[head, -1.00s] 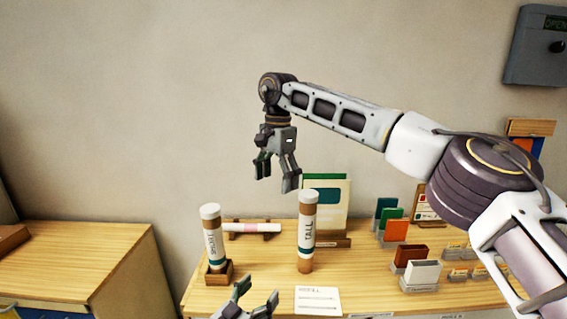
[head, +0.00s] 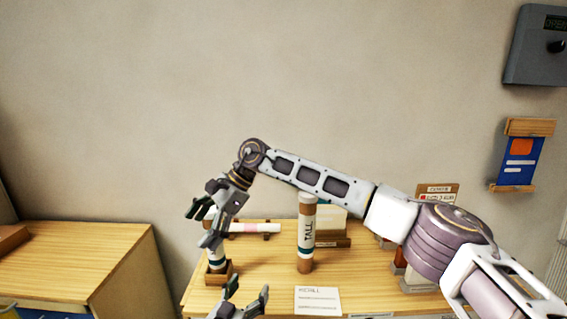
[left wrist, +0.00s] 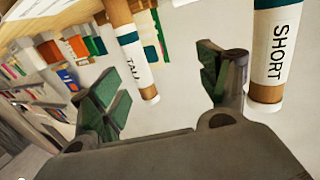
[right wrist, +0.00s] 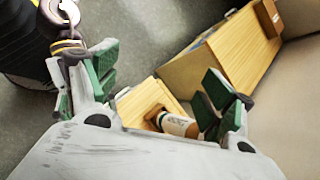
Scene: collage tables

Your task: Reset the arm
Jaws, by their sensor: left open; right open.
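The tall tube (head: 306,235), labelled TALL, stands upright on the collage table; it also shows in the left wrist view (left wrist: 132,45). The short tube (head: 217,258) stands in a small wooden holder (head: 222,275), its upper part hidden behind my right gripper in the head view. It shows labelled SHORT in the left wrist view (left wrist: 274,50). My right gripper (head: 203,222) is open and empty, hanging tilted in front of the short tube. My left gripper (head: 245,295) is open and empty at the table's front edge; its jaws also show in the left wrist view (left wrist: 155,85).
A printed card (head: 318,301) lies at the front. Upright card stands at the table's right are partly hidden by my right arm. A second wooden table (head: 75,258) stands at the left. A blue board (head: 520,160) hangs on the wall.

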